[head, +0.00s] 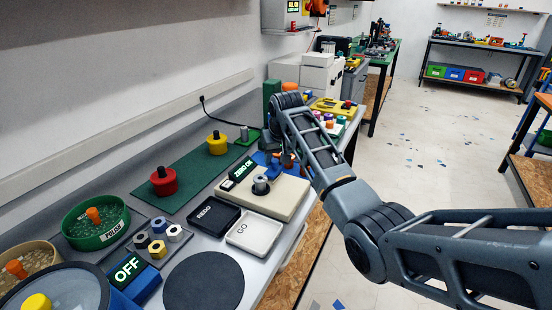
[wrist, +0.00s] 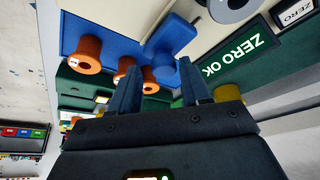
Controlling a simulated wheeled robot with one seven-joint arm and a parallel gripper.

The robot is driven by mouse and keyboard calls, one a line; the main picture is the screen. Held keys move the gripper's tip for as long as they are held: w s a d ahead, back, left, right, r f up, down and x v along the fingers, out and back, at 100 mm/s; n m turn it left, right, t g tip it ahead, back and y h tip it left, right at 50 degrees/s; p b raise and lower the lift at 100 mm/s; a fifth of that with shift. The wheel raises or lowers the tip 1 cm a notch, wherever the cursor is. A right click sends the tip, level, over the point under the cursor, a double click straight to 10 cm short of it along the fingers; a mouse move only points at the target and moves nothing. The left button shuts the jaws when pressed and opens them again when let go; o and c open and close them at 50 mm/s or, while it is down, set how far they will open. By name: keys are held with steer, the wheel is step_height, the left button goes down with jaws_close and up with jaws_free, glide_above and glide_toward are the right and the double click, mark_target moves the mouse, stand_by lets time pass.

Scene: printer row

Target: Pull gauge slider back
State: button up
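The gauge has a cream base (head: 287,200) with a grey round post (head: 261,185) and a lit display reading ZERO OK (head: 243,170). Its blue slider (head: 261,158) is at the far end of the base, partly hidden by my gripper (head: 286,158). In the wrist view the blue slider (wrist: 172,42) shows a flat plate and a raised rounded part. My gripper (wrist: 160,85) is open there, with its two dark blue fingers apart. The raised part lies just beyond and between the fingertips; I cannot tell whether they touch it.
Orange spool-shaped pieces (wrist: 83,54) stand close by the left finger. White GO (head: 255,233) and black REDO (head: 213,216) trays lie in front of the gauge. Red (head: 163,182) and yellow (head: 217,144) knobbed cylinders stand on a green mat to the left. The floor at right is open.

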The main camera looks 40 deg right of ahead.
steer(key=shift+o, duration=0.5)
steer(key=shift+a, duration=0.1)
steer(key=v, duration=0.7)
steer(key=shift+r+b, duration=0.35)
steer(key=shift+r, duration=0.05)
steer(key=shift+f, duration=0.1)
